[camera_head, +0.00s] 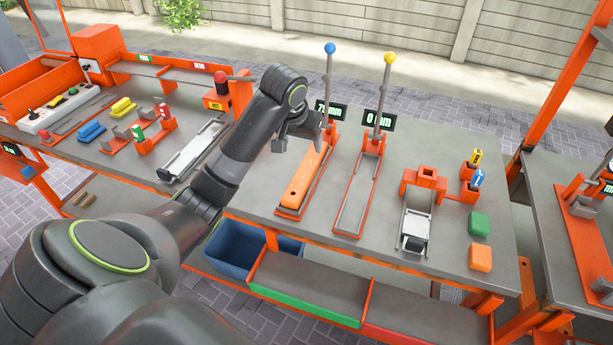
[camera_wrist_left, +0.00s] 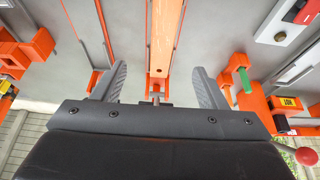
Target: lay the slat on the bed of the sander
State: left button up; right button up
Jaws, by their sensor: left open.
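The orange slat (camera_head: 307,178) lies lengthwise in a narrow orange-framed tray with a blue-knobbed post. It also shows in the left wrist view (camera_wrist_left: 165,35), running up from between the fingers. My left gripper (camera_head: 300,138) is over the far end of the slat. It is open and empty, its two grey fingers (camera_wrist_left: 160,86) apart on either side of the slat's line. The sander is not labelled; a grey bed with an orange arch (camera_head: 425,179) stands to the right, and a long pale bed (camera_head: 192,150) to the left. I cannot tell which is the sander. My right gripper is not in view.
A similar empty tray (camera_head: 358,190) with a yellow-knobbed post (camera_head: 380,100) stands right of the slat. Displays stand behind both trays. Green (camera_head: 479,224) and orange (camera_head: 480,257) blocks lie at the right. A blue bin (camera_head: 240,250) is below the table's front edge.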

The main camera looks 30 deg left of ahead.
pick_arm(q)
send_over(307, 168)
jog(key=s+d, duration=0.1)
jog(key=s, duration=0.1)
notch_tip(307, 168, down, 8)
jog(key=shift+s+f+p, duration=0.15)
jog(key=shift+p, duration=0.2)
jog(key=shift+a+p+x, duration=0.15)
jog(key=shift+p+x, duration=0.05)
jog(key=shift+x, duration=1.15)
jog(key=shift+a+p+x, duration=0.1)
jog(key=shift+p+x, duration=0.1)
jog(key=shift+x, duration=1.2)
jog(key=shift+s, duration=0.1)
jog(key=c, duration=1.4)
